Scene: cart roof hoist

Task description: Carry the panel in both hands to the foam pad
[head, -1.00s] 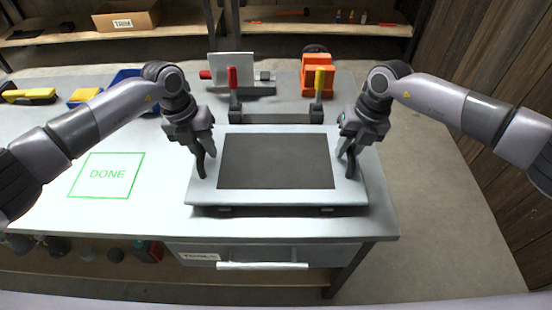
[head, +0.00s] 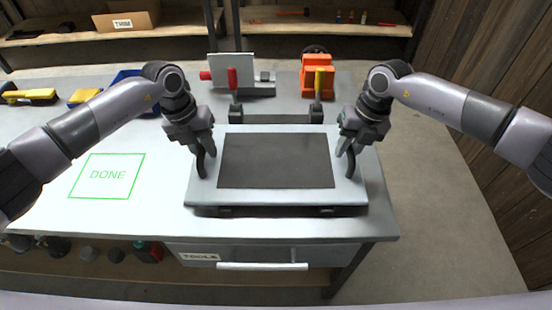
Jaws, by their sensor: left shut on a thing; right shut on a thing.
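The panel (head: 275,197) is a light grey plate with a dark rectangle (head: 276,160) in its middle, at the front right of the workbench. My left gripper (head: 206,165) is shut at the panel's left side, just left of the dark rectangle. My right gripper (head: 351,165) is shut at its right side, just right of the dark rectangle. The fingers hide what they grip. Small dark parts show under the panel's front edge. Whether the panel touches the bench is hard to tell. I cannot make out a separate foam pad.
An orange device (head: 317,66) stands farther back. A green DONE square (head: 107,175) marks clear bench (head: 60,205) at left. A blue bin (head: 127,76) is behind.

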